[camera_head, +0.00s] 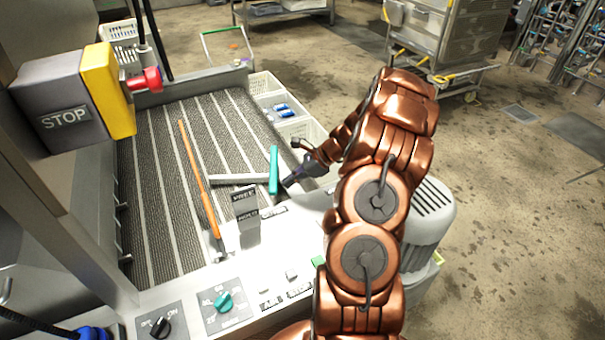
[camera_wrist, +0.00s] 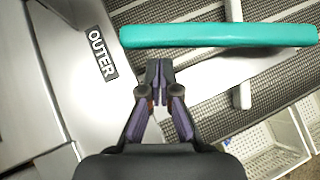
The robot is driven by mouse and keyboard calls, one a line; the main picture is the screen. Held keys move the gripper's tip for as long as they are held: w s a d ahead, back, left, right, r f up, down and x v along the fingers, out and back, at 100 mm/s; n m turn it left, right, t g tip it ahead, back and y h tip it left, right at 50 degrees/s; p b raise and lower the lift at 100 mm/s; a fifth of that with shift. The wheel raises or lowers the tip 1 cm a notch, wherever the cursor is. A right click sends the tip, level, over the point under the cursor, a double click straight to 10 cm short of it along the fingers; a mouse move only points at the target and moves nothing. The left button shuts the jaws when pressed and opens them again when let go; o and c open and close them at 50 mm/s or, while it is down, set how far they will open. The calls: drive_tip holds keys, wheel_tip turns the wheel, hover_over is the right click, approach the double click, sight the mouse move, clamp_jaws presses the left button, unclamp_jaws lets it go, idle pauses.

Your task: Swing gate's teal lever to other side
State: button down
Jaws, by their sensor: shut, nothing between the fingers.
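The gate's teal lever (camera_head: 274,170) stands up above the ribbed conveyor bed near its right side in the head view. In the wrist view the teal lever (camera_wrist: 220,35) runs across the top of the picture, beyond my fingertips. My gripper (camera_head: 287,184) is just right of the lever's lower part in the head view. In the wrist view my gripper (camera_wrist: 159,75) is shut and empty, with a small visible gap to the lever. A pale gate bar (camera_head: 238,179) extends left from near the lever over the bed. Whether the gripper touches the lever is unclear in the head view.
An orange bar (camera_head: 200,180) lies lengthwise over the bed. A label post (camera_head: 246,212) stands left of my gripper. A STOP box (camera_head: 75,105) hangs at upper left. White crates (camera_head: 283,108) line the bed's right side. An OUTER label (camera_wrist: 103,54) shows near the fingers.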

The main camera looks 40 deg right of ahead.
drive_tip(key=shift+w+a, duration=0.4)
drive_tip(key=shift+a, duration=0.1)
drive_tip(key=shift+w+a+m+t+h, duration=0.25)
drive_tip(key=shift+a+m, duration=0.2)
drive_tip(key=shift+w+a+m+t+h, duration=0.25)
drive_tip(key=shift+a+m, duration=0.2)
drive_tip(key=s+d, duration=0.2)
drive_tip(key=s+d+p, duration=0.1)
drive_tip(key=shift+s+d+r, duration=0.3)
drive_tip(key=shift+d, duration=0.1)
drive_tip(key=b+v, duration=0.2)
drive_tip(key=v, duration=0.6)
drive_tip(key=shift+d+r, duration=0.2)
drive_tip(key=shift+r, duration=0.15)
